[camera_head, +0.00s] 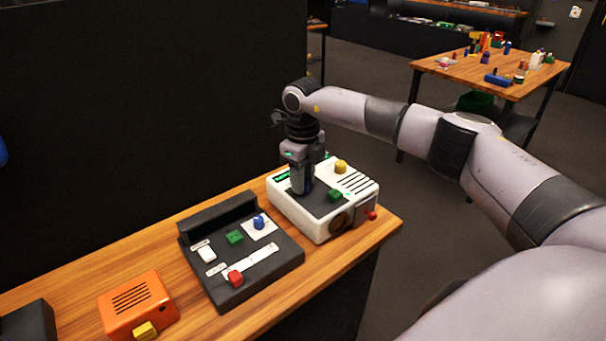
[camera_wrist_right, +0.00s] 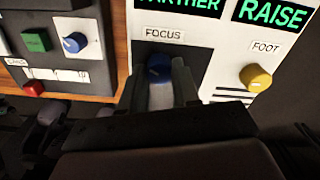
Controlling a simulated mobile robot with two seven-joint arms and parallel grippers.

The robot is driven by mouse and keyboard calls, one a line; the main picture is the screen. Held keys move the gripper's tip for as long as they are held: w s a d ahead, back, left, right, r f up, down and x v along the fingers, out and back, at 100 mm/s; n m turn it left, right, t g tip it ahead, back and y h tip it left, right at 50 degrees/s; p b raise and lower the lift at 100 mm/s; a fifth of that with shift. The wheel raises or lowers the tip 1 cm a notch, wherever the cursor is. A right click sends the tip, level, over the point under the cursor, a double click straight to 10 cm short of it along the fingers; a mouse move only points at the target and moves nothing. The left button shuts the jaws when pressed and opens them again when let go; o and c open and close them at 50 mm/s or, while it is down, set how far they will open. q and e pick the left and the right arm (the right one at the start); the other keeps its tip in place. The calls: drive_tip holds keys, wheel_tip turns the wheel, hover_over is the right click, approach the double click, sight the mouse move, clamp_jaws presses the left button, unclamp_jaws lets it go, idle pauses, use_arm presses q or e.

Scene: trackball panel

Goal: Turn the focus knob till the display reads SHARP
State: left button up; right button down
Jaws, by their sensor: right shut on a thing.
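The focus knob (camera_wrist_right: 158,68) is blue and sits under a FOCUS label in the right wrist view. My right gripper (camera_head: 301,186) points down over the white panel box (camera_head: 313,228); its fingers (camera_wrist_right: 161,88) are shut on the knob, hiding part of it. The display (camera_wrist_right: 178,5) above the label shows green letters, cut off at the frame edge, with "RTHER" readable. A second display (camera_wrist_right: 272,12) reads RAISE. In the head view the knob is hidden by the gripper. My left gripper is not in view.
A yellow knob (camera_wrist_right: 256,78) labelled FOOT is right of the focus knob. A green button (camera_head: 334,194) and red knob (camera_head: 371,215) are also on the white box. A dark control panel (camera_head: 222,283) and an orange box (camera_head: 137,304) stand to the left on the wooden table (camera_head: 75,277).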

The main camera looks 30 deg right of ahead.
drive_tip(key=shift+w+r+m, duration=0.1)
drive_tip(key=shift+m, duration=0.4)
drive_tip(key=c, duration=0.8)
unclamp_jaws()
drive_tip(key=shift+r+b, duration=0.3)
drive_tip(key=shift+r, duration=3.25)
drive_tip(key=shift+f, duration=0.1)
